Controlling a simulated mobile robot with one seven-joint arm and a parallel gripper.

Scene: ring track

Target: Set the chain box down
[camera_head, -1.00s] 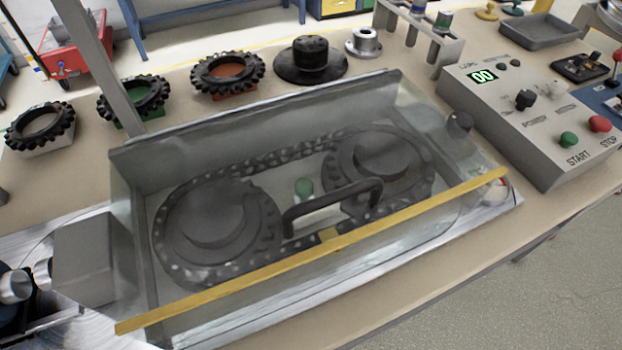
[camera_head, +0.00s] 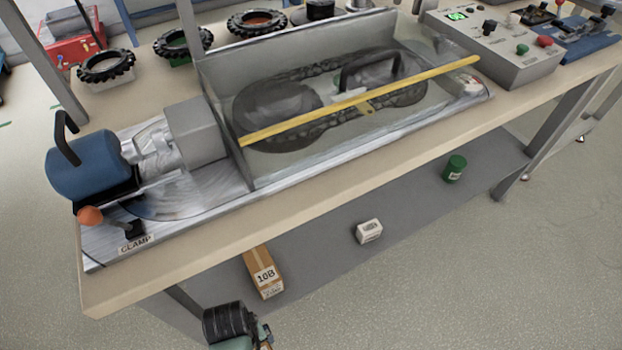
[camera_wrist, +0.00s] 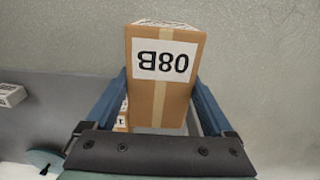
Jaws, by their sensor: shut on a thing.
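A brown carton (camera_wrist: 160,95) with a white label reading 08B, upside down in the wrist view, sits between the two blue fingers of my gripper (camera_wrist: 160,78). The gripper is shut on it. Whether the carton touches anything below cannot be told. Part of another carton (camera_wrist: 122,124) shows low between the fingers, largely hidden. In the head view my dark wrist (camera_head: 228,322) is at the bottom edge; the fingers and held carton do not show clearly there. A carton marked 10B (camera_head: 263,273) stands on the grey lower shelf (camera_head: 320,262), just above my wrist in the picture.
A small white box (camera_head: 369,231) and a green can (camera_head: 454,169) stand on the shelf; the white box also shows in the wrist view (camera_wrist: 12,94). The bench top (camera_head: 190,258) overhangs the shelf. A table leg (camera_head: 535,160) stands at right. Shelf between the items is clear.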

